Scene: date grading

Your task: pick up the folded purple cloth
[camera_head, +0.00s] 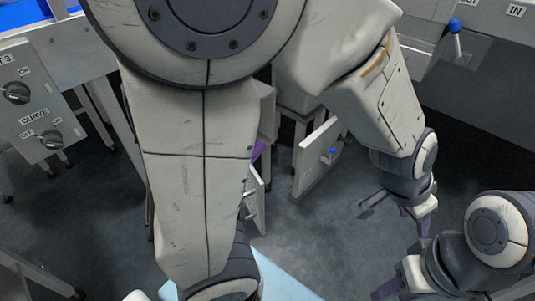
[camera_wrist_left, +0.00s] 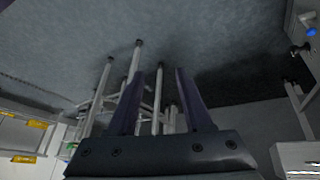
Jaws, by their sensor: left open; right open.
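A small purple patch (camera_head: 258,150), which looks like part of the folded purple cloth, shows in the head view beside an open cabinet door, just right of my large arm link. Most of it is hidden behind that link. My left gripper (camera_head: 408,214) is right of centre in the head view, well away from the patch, open and empty. Its two fingers (camera_wrist_left: 160,74) stand apart in the left wrist view with no cloth between them. My right gripper (camera_head: 394,288) is open at the lower right, partly cut off by the frame's bottom edge.
Open cabinet doors with a blue-tipped handle (camera_head: 332,152) stand near the patch. A control panel (camera_head: 28,100) with knobs is at the left. A light blue surface (camera_head: 280,278) lies at the bottom. Grey floor (camera_head: 315,240) is clear in the middle. Metal legs (camera_wrist_left: 130,90) show in the wrist view.

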